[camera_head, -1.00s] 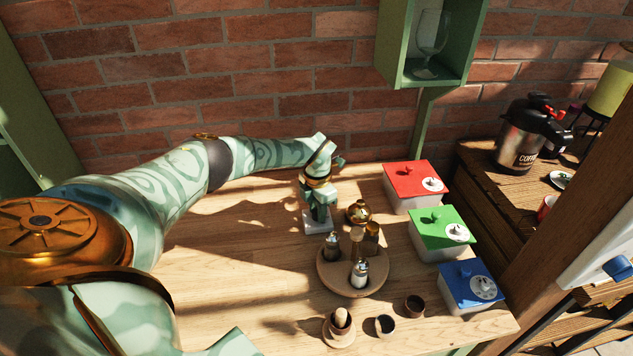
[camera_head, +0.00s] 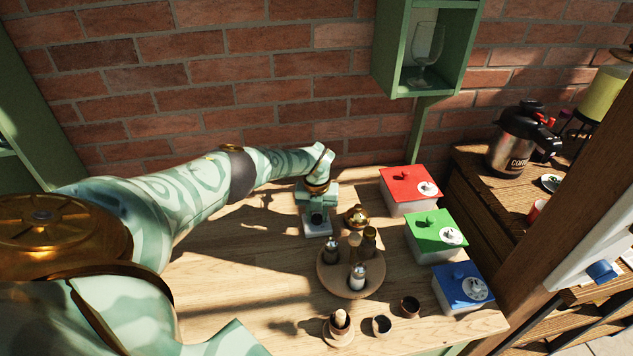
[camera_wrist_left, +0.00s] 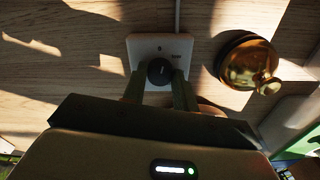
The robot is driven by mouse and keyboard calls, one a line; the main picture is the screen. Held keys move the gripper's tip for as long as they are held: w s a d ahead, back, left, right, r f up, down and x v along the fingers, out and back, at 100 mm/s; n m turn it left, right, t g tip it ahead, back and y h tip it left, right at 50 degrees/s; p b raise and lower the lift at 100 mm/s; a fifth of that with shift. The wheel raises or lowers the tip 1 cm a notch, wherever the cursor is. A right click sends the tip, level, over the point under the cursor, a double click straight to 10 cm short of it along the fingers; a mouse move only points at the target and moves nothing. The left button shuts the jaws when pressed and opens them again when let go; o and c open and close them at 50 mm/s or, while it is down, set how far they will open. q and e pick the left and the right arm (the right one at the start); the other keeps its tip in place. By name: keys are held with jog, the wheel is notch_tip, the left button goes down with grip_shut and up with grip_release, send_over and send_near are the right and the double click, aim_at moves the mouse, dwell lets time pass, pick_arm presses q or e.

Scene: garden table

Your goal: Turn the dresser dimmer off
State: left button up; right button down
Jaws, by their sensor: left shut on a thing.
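The dimmer is a small white plate (camera_wrist_left: 147,48) with a round black knob (camera_wrist_left: 159,71), flat on the wooden table in the left wrist view. A cord runs from its far edge. In the head view the dimmer plate (camera_head: 318,228) shows below my left gripper (camera_head: 318,216). My left gripper comes down from above, and its two fingers (camera_wrist_left: 159,88) stand on either side of the knob, shut on it. The mark on the knob is too small to read. My right gripper is not in view.
A brass bell-like pot (camera_head: 357,217) stands close to the right of the dimmer. A round wooden tray (camera_head: 330,283) with shakers is in front. Red (camera_head: 412,190), green (camera_head: 436,236) and blue (camera_head: 463,288) lidded boxes line the right side. The table's left part is clear.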

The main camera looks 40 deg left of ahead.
pick_arm(q)
jog(key=shift+r+n+p, duration=0.1)
jog(key=shift+n+p, duration=0.2)
jog(key=shift+n, duration=1.2)
jog(key=o, duration=1)
jog(key=shift+c, duration=0.2)
notch_tip(320, 180, up, 9)
jog(key=p, duration=0.5)
notch_tip(320, 180, up, 7)
jog(key=p, duration=0.1)
send_over(317, 217)
jog(key=shift+r, duration=0.1)
